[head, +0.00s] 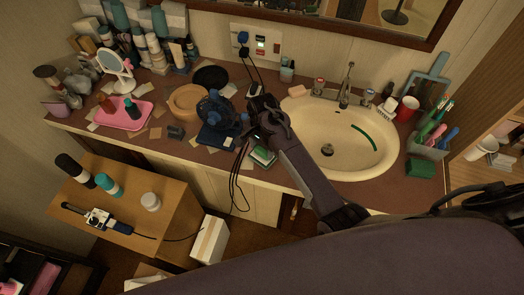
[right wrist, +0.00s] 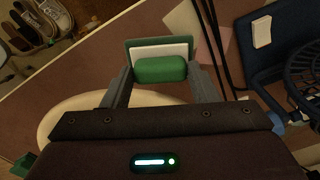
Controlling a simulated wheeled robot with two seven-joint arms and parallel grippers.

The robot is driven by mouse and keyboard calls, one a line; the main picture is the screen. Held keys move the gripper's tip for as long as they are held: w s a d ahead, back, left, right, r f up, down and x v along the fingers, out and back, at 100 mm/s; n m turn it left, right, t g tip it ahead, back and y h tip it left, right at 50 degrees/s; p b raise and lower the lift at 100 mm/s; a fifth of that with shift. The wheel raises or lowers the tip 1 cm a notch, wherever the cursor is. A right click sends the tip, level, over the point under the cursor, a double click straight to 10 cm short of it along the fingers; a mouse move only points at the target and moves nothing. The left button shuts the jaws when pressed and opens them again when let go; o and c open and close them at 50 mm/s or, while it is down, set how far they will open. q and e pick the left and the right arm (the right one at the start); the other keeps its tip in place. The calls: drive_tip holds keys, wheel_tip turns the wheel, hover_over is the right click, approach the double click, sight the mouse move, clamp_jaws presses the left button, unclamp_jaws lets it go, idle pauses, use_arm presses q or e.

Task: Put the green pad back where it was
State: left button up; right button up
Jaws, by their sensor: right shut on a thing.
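My right gripper (head: 262,138) is over the front edge of the counter, between the blue fan and the sink. In the right wrist view its two fingers (right wrist: 160,76) are shut on a rounded green pad (right wrist: 160,69), one finger at each side. A white block (right wrist: 158,51) with a dark green border (right wrist: 130,50) shows just beyond the pad. In the head view a green and white thing (head: 263,157) shows below the gripper; the arm hides part of this area. Another dark green block (head: 420,168) lies at the counter's right end. My left gripper is not in view.
The blue fan (head: 217,112) stands left of the gripper, with black cables (head: 236,180) hanging over the edge. The sink (head: 345,140) is to the right. A pink tray (head: 125,114) and several bottles crowd the left. Loose papers lie around the counter.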

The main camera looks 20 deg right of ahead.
sight(262, 150)
drive_tip(key=shift+f, duration=1.6)
drive_tip(key=o, duration=0.8)
drive_tip(key=shift+c, duration=0.2)
drive_tip(key=o, duration=0.3)
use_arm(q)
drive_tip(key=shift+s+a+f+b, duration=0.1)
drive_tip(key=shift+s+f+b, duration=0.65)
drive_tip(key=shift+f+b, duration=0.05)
use_arm(e)
wheel_tip(262, 150, up, 12)
drive_tip(key=shift+d, duration=0.1)
